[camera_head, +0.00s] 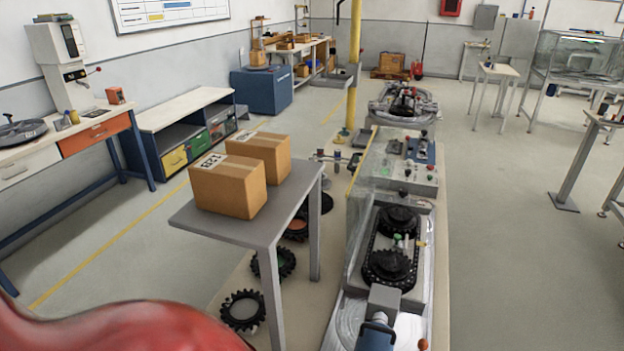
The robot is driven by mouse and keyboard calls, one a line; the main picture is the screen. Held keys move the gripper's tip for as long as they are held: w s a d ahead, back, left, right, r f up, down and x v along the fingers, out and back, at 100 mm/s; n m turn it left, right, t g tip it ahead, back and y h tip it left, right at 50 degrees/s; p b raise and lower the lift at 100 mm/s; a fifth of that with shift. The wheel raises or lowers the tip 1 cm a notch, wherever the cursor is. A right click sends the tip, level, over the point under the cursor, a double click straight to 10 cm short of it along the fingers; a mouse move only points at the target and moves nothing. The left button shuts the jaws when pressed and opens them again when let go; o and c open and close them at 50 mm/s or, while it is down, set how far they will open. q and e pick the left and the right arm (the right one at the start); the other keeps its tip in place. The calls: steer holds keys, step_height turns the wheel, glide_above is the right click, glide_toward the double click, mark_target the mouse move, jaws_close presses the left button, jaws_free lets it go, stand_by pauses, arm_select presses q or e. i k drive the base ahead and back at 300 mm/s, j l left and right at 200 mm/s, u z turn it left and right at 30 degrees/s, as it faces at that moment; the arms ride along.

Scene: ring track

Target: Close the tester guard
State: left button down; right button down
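A clear, see-through panel (368,170) with a yellow edge stands along the left side of the ring track, just beyond the nearest station. It looks like a guard, but I cannot tell how far open or shut it is. In front are two black round toothed parts on a dark plate, the nearer one (389,265) and the farther one (398,220). Neither of my grippers is in view.
A grey table (235,229) with two cardboard boxes stands left of the track. Black toothed rings (242,310) lie low beside its legs. A glass-sided case (582,55) stands at the back right. A red rounded shape fills the lower left corner.

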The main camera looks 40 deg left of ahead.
mark_target(360, 194)
steer(key=k+j+u, duration=0.1)
steer(key=j, duration=0.3)
steer(key=k+j+u, duration=0.1)
steer(key=j, duration=0.35)
steer(key=k+j, duration=0.2)
steer(key=j, duration=0.2)
steer(key=k+j+u, duration=0.15)
steer(key=j, duration=0.3)
steer(key=j+z, duration=0.45)
steer(key=z, duration=0.15)
steer(key=i+j+z, duration=0.1)
steer(key=z, duration=0.15)
steer(key=i+j+z, duration=0.25)
steer(key=l, duration=0.1)
